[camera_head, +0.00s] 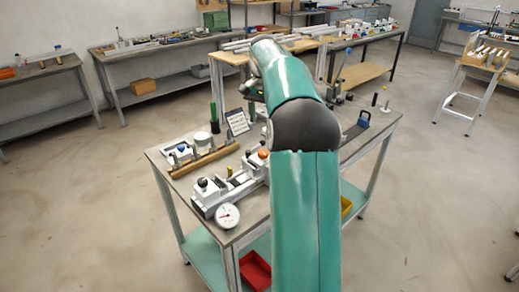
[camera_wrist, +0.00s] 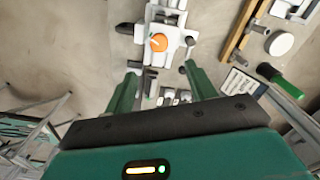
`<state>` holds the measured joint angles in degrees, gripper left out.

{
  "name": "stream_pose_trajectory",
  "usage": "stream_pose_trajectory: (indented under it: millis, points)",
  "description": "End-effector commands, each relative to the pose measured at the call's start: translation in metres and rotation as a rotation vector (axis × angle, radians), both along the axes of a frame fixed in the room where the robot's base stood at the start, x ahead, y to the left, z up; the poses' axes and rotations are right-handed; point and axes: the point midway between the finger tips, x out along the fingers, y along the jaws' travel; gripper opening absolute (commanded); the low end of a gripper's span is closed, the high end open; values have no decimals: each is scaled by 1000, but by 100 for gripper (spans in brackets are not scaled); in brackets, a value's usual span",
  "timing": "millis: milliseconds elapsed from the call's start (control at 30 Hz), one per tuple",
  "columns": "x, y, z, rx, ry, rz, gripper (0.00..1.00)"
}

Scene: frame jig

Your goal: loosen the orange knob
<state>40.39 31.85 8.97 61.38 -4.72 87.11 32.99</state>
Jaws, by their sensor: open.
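The orange knob (camera_head: 263,154) sits on a white and grey clamp fixture (camera_head: 225,190) on the workbench, just left of my arm in the head view. In the wrist view the orange knob (camera_wrist: 158,42) shows from above, with a pale mark across it, on the white fixture body. My gripper (camera_wrist: 161,67) is open and empty. In that view its two green fingers lie to either side, below the knob, and do not touch it. In the head view my arm hides the gripper's fingers and part of the fixture.
The fixture carries black knobs (camera_head: 202,182) and a round dial gauge (camera_head: 228,215). A red bin (camera_head: 255,271) is on the lower shelf.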

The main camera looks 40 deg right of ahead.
Motion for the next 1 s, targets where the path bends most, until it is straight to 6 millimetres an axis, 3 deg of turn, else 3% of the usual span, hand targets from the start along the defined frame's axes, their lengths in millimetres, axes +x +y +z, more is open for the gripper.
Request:
stream_pose_trajectory:
  millis: [400, 600, 1000]
  points:
    - [-1, 0, -81, 3, 3, -1, 56]
    - [-1, 1, -112, 1, 2, 1, 56]
    - [0, 1, -124, 0, 0, 3, 56]
